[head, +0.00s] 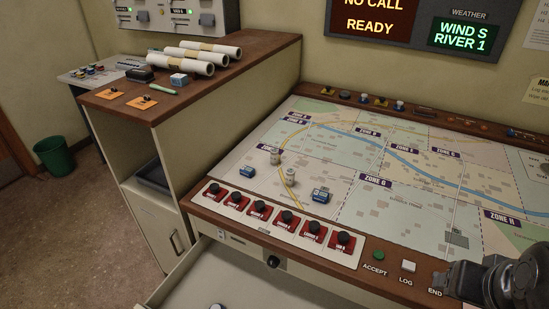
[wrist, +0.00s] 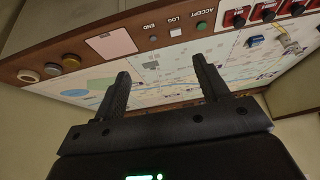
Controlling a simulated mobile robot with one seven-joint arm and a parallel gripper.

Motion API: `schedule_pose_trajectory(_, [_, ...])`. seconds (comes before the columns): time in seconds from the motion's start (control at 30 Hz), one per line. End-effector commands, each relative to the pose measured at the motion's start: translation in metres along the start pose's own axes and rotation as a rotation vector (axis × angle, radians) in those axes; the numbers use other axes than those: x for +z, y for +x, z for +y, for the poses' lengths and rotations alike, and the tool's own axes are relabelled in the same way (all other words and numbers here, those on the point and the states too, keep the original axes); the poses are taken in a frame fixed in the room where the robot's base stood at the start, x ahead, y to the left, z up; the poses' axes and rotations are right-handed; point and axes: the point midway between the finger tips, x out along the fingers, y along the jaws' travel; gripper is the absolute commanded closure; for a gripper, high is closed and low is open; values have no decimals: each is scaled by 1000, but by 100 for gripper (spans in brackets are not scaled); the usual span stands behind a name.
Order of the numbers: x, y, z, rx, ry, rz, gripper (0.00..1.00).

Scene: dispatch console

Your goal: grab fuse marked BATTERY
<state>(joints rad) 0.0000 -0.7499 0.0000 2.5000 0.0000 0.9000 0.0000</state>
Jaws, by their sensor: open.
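Two small pale cylinders stand on the map, a rear one (head: 275,157) and a front one (head: 290,177). They look like fuses, but their marks are too small to read, so I cannot tell if either says BATTERY. A pale cylinder also shows at the right in the wrist view (wrist: 289,43). My gripper (wrist: 162,85) is open, with nothing between its fingers, and the console's ACCEPT, LOG and END buttons lie beyond it. In the head view dark parts of my arm show at the bottom right corner; the fingers cannot be made out there.
Red switch plates with black knobs (head: 286,218) line the map's front edge. An open drawer (head: 190,272) juts out below, with a partly cut-off object inside. A side cabinet (head: 262,46) holding rolled papers rises at left.

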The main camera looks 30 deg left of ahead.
Motion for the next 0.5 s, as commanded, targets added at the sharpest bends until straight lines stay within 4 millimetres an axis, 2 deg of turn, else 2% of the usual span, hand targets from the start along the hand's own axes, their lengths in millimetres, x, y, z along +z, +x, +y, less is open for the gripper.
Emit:
schedule_pose_trajectory(0.2, [0,0,0,0,0,0,48])
schedule_pose_trajectory(0.4, [-1,0,0,0,-1,0,48])
schedule_pose_trajectory(0.5, [-10,-1,-3,-6,-12,0,48])
